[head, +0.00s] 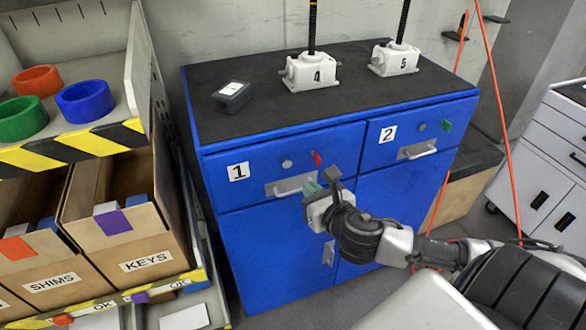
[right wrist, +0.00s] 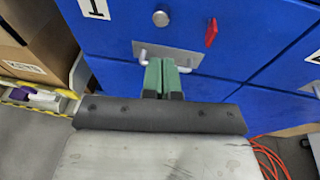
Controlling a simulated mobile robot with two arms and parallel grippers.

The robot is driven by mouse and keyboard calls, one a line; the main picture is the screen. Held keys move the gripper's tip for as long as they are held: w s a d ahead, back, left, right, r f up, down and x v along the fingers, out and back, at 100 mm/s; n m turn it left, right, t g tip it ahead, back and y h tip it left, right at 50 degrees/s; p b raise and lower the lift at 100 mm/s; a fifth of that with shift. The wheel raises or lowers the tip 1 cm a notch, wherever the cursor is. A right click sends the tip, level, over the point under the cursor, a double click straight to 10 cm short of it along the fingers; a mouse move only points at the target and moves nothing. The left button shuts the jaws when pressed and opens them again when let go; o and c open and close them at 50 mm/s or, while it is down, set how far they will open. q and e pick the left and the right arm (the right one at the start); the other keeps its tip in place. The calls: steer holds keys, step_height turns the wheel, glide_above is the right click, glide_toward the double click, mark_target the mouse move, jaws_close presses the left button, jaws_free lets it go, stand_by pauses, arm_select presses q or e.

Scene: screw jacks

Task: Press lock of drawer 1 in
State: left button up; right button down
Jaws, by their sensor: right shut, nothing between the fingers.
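Drawer 1 (head: 255,194) is the blue front with the label "1" at the upper left of the cabinet, and it sits closed. Its lock is a round silver button (head: 287,163) above the handle (head: 292,186), and it also shows in the right wrist view (right wrist: 160,18). A red tab (head: 316,158) is just right of the lock. My right gripper (head: 322,182) is shut and empty, in front of the handle's right part and below the lock. In the right wrist view its green fingertips (right wrist: 162,74) overlap the handle; I cannot tell if they touch it. My left gripper is not in view.
Drawer 2 (head: 440,137) with a green tab is to the right. Screw jacks 4 (head: 311,72) and 5 (head: 395,60) and a black box (head: 232,96) stand on the cabinet top. A rack with a KEYS bin (head: 110,240) is close on the left.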

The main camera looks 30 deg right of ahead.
mark_target(289, 163)
steer(key=x, duration=0.5)
steer(key=r+p+x, duration=0.1)
steer(key=x, duration=0.2)
steer(key=shift+w, duration=0.35)
steer(key=shift+w+d+r+p, duration=0.15)
steer(key=shift+w+d+p, duration=0.1)
steer(key=shift+w+p, duration=0.55)
steer(key=shift+s, duration=0.1)
steer(key=shift+d, duration=0.1)
